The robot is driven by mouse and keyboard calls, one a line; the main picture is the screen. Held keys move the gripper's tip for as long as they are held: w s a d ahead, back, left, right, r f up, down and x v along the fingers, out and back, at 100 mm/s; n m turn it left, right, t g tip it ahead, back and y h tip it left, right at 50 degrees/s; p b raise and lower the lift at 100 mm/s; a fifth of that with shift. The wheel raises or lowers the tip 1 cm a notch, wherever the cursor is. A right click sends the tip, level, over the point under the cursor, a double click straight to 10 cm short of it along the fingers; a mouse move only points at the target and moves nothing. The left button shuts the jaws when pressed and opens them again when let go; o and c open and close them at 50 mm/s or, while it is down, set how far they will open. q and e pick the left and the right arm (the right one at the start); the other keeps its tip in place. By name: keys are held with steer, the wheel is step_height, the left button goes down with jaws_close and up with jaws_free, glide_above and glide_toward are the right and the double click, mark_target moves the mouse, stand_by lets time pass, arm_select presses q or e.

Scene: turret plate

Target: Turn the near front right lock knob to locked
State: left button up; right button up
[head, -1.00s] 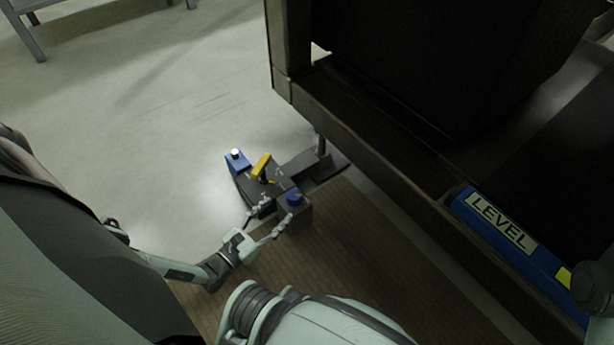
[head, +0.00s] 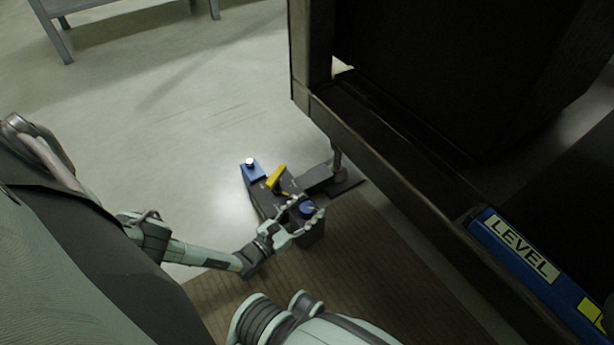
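A dark turret block (head: 261,201) low on the floor carries a round blue knob (head: 307,209) at its near right end. A yellow handle (head: 276,178) sits behind it to the left. My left gripper (head: 308,208) reaches in from the left, fingers spread to both sides of the blue knob. It looks open; contact with the knob is too small to tell. Any lock marks on the knob cannot be read. My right gripper is not in view.
A blue bracket with a white-topped knob (head: 250,163) stands at the block's far left. A dark frame (head: 390,180) overhangs on the right, with a blue LEVEL bar (head: 482,232). Pale floor to the left is clear. A grey bench (head: 62,45) stands far back.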

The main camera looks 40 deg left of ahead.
arm_select(q)
steer(key=c, duration=1)
stand_by(0.5)
steer(key=o, duration=1.2)
steer(key=shift+s, duration=0.15)
steer(key=s, duration=0.4)
steer(key=s+a, duration=0.1)
steer(key=s, duration=0.6)
steer(key=shift+s+a, duration=0.3)
steer(key=shift+a, duration=0.1)
